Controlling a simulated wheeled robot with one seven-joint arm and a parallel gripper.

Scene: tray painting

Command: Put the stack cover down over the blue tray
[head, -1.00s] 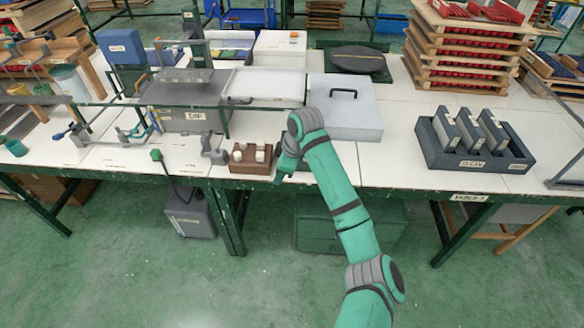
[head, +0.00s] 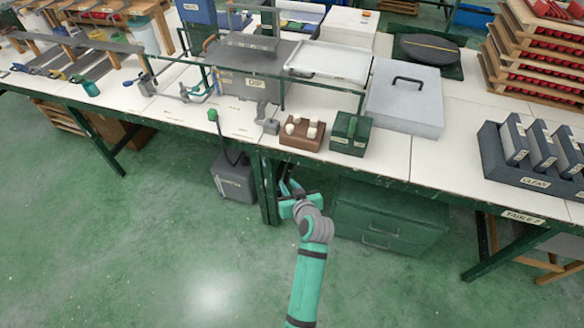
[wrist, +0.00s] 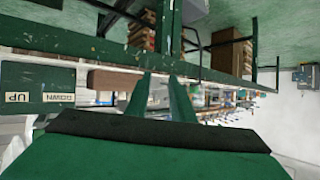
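A pale grey square cover (head: 405,95) with a black handle on top sits on the table, right of the middle in the head view; it looks like the stack cover. I cannot tell what lies under it.
A brown block with white pegs (head: 302,133) and a green box (head: 350,133) stand near the table's front edge. A white tray (head: 328,62) lies behind. A dark rack marked CLEAN (head: 535,180) is at the right. Green drawers (head: 390,225) are under the table.

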